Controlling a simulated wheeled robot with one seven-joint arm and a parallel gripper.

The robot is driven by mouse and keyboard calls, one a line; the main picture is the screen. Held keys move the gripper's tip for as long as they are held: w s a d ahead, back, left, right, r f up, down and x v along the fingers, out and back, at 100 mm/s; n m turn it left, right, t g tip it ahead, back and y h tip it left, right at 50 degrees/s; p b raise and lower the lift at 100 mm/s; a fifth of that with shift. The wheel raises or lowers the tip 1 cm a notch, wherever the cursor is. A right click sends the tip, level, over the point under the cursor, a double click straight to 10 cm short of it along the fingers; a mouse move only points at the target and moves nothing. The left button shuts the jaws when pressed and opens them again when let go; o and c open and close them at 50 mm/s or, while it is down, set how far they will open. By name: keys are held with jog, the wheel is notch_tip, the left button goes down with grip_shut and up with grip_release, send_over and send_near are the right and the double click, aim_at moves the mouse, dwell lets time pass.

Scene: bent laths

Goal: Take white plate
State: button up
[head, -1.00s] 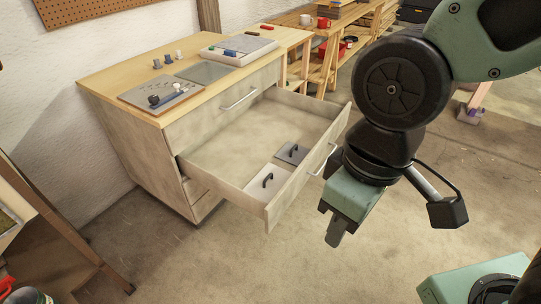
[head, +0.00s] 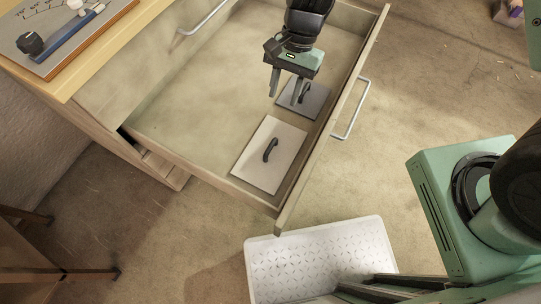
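The white plate (head: 262,176) lies flat in the open drawer (head: 180,125), near its front corner. It has a dark arched handle on top. A grey plate (head: 315,104) with a similar handle lies beside it in the drawer. My gripper (head: 284,99) is over the drawer, fingers pointing down, open and empty. It is behind the white plate in the picture and partly covers the grey plate. I cannot tell how high the fingertips are above the drawer floor.
The drawer's front panel (head: 338,112) with a metal handle (head: 352,110) stands to the right. A white perforated crate (head: 315,262) is below, outside the drawer, and looks empty. A worktop with a panel of knobs (head: 62,38) is at upper left.

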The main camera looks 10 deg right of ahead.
jog(key=b, duration=0.2)
send_near(271, 145)
jog(key=x, duration=0.5)
jog(key=shift+d, duration=0.1)
jog(key=shift+b+x, duration=0.35)
jog(key=shift+x, duration=2.55)
grip_shut()
